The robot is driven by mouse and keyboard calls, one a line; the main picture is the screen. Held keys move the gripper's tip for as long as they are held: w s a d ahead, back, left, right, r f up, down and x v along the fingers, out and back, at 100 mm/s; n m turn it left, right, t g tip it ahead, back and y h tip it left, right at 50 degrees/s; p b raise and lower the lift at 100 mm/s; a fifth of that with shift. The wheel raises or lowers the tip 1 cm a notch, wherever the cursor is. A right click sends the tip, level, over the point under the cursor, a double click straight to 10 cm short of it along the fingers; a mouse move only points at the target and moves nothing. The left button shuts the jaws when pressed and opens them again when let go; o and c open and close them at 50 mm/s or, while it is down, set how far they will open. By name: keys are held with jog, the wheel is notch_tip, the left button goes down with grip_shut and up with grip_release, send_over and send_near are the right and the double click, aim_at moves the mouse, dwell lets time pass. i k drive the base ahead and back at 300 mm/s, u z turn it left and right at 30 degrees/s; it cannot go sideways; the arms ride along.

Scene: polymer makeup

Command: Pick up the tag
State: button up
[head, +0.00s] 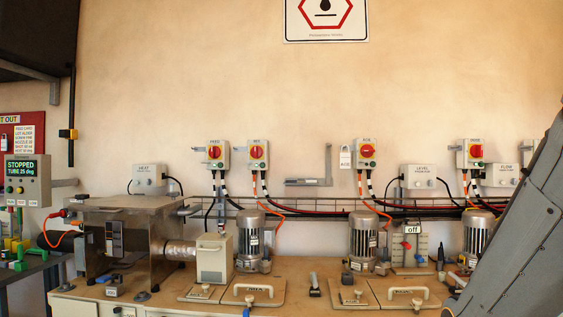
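A small white card with a dark border reading "off" (412,229) stands at the right, above the bench, in front of a pale panel with coloured handles. A small white tag-like piece (345,158) hangs on the wall left of one of the red rotary switches. I cannot tell which of these is the tag of the task. My gripper is not in view; a large grey slanted part at the right edge seems to be my arm.
The wooden bench (320,270) carries a metal machine (130,235), several grey motors (363,240) and lids with white handles (408,291). Cables and a wire tray run along the wall behind. A red board (30,130) and a "STOPPED" display (22,168) are at the left.

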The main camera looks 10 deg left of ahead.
aim_at(345, 158)
jog(key=u, duration=0.15)
jog(key=i, duration=1)
